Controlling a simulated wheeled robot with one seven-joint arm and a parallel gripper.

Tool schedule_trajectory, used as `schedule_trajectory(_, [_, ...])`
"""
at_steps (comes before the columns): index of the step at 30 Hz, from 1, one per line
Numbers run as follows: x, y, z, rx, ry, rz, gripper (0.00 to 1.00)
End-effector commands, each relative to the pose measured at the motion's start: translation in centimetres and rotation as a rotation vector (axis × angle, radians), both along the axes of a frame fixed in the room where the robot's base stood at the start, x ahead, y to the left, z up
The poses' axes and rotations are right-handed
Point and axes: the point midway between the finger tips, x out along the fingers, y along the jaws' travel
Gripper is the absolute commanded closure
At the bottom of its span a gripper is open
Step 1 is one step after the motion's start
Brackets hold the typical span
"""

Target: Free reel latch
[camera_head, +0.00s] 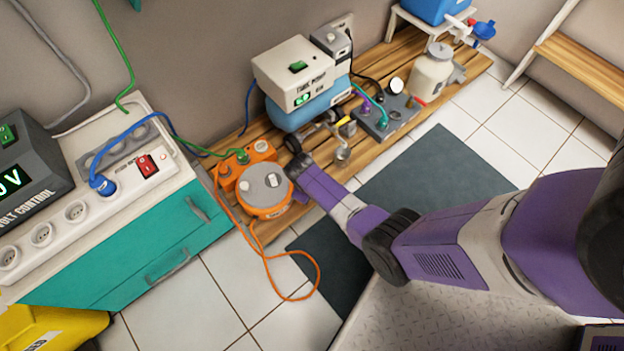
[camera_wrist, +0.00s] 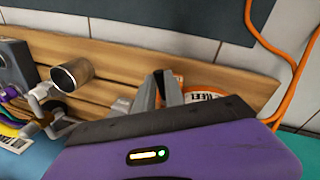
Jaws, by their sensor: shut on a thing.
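The orange reel (camera_head: 262,208) with a grey top lies on the wooden slatted platform. An orange cable (camera_head: 312,262) runs from it down to the floor. My gripper (camera_head: 297,191) is at the reel's right edge. In the wrist view my gripper's two grey fingers (camera_wrist: 165,84) are close together beside the reel (camera_wrist: 208,95), whose white label shows. They are shut on a small part at the reel's edge, which I take to be the reel latch.
An orange socket box (camera_head: 250,152) with a green plug stands behind the reel. A metal cup (camera_wrist: 73,74) is beside my gripper in the wrist view. A white and blue pump unit (camera_head: 295,80) stands behind. The teal cabinet (camera_head: 170,235) is at left. Dark mat (camera_head: 420,175) lies on the floor.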

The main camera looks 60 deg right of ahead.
Motion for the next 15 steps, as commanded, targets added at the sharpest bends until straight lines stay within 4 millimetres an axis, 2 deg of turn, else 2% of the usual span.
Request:
schedule_trajectory(6, [0.1,0.9,0.0,0.001,0.001,-0.175,1.0])
schedule_trajectory(15, [0.3,1.6,0.0,0.001,0.0,-0.339,1.0])
